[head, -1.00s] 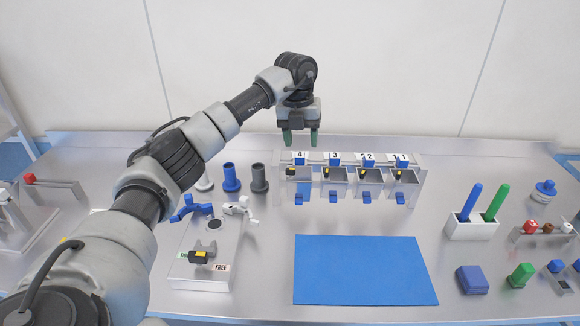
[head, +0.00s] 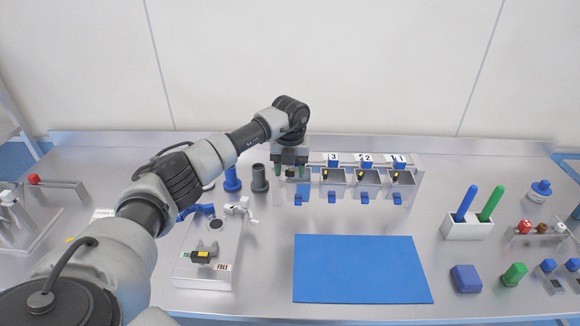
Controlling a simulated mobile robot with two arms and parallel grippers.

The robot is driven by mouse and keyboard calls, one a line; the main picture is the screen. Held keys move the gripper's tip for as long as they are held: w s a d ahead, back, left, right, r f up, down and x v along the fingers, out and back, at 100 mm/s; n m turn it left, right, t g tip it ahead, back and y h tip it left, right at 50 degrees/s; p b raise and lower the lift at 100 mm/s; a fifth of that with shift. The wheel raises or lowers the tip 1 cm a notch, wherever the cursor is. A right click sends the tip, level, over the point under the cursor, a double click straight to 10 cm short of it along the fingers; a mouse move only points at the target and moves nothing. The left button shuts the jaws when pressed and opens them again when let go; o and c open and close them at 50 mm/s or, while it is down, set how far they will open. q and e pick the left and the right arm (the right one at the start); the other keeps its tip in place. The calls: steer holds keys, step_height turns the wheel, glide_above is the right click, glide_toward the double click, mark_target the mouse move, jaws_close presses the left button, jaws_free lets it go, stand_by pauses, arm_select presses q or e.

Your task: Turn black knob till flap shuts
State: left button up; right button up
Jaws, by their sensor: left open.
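My right gripper is not in view.
A box with another black, yellow-marked knob (head: 203,255) and a FREE label stands front left. Blue (head: 232,180) and dark (head: 259,178) cylinders stand left of the gripper. A blue mat (head: 362,270) lies in front; a white pen holder (head: 467,229) stands right.

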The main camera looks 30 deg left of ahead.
arm_select(q)
steer(key=c, duration=0.9)
steer(key=shift+c, duration=0.2)
steer(key=m+b, duration=0.1)
steer(key=m, duration=0.2)
steer(key=shift+m+b, duration=0.3)
steer(key=shift+m, duration=0.1)
steer(key=m+b, duration=0.1)
steer(key=m, duration=0.4)
steer(key=m+b, duration=0.1)
steer(key=m, duration=0.4)
steer(key=shift+m, duration=0.4)
steer(key=shift+m+b, duration=0.45)
steer(key=shift+m, duration=1.65)
